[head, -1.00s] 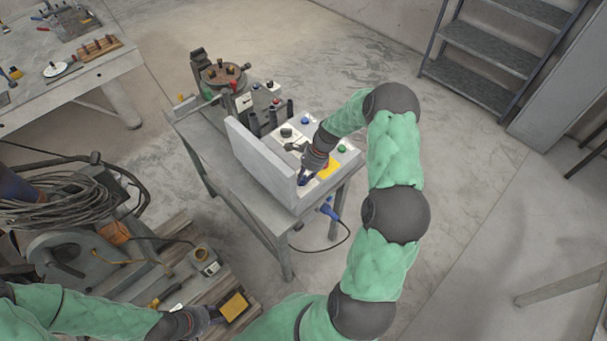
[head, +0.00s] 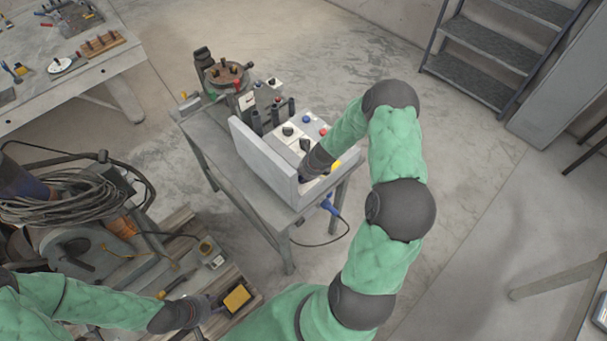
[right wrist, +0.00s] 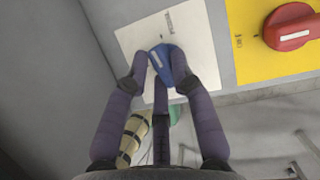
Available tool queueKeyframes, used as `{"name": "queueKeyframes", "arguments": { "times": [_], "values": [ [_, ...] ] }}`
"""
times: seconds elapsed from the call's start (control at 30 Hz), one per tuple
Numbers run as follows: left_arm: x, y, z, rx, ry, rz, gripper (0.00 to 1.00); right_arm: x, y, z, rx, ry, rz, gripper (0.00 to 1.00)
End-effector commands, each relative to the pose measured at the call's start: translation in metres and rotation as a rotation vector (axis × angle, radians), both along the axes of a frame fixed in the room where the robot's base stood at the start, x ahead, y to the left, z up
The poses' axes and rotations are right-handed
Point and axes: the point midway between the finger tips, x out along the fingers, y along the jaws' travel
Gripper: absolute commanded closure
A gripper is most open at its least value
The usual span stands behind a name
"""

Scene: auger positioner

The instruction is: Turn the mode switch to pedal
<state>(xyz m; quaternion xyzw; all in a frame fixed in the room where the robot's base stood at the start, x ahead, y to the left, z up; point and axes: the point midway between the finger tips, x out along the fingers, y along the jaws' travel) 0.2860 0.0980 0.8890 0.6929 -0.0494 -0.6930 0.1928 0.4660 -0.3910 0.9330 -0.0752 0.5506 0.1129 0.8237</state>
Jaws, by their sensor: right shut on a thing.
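The mode switch appears to be the blue rotary knob (right wrist: 160,62) with a white pointer mark. It sits on a white plate (right wrist: 190,35) whose small print I cannot read. My right gripper (right wrist: 161,78) is shut on the blue knob, one finger on each side. In the head view my right gripper (head: 309,172) is at the near end of the control panel (head: 270,167), and my wrist hides the knob there. My left gripper (head: 215,306) is low at the left, beside a yellow-topped box (head: 237,298); its fingers are too small to judge.
A red rotary switch (right wrist: 290,27) on a yellow plate (right wrist: 252,65) is right of the blue knob. A grey wall (right wrist: 50,80) stands close on the left. Black knobs (head: 288,131), a blue button (head: 306,119) and a red button (head: 323,131) are farther along the panel.

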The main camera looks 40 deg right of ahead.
Motion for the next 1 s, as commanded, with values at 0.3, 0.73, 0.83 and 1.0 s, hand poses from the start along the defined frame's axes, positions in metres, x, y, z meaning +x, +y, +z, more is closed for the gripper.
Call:
{"name": "queueKeyframes", "arguments": {
  "times": [0.3, 0.73, 0.83, 1.0],
  "values": [
    [-0.0002, 0.0000, -0.0044, 0.000, 0.000, 0.000, 0.60, 0.0012, 0.0026, -0.0010, 0.002, 0.001, -0.153, 1.00],
    [-0.0001, -0.0001, -0.0052, 0.000, 0.000, 0.000, 0.60, 0.0015, 0.0022, -0.0004, 0.002, 0.000, -0.203, 1.00],
    [-0.0001, 0.0000, -0.0051, 0.000, 0.000, 0.000, 0.60, 0.0016, 0.0021, -0.0003, 0.002, 0.000, -0.203, 1.00],
    [0.0000, 0.0000, -0.0051, 0.000, 0.000, 0.000, 0.60, 0.0017, 0.0020, -0.0002, 0.002, 0.000, -0.203, 0.61]
  ]
}}
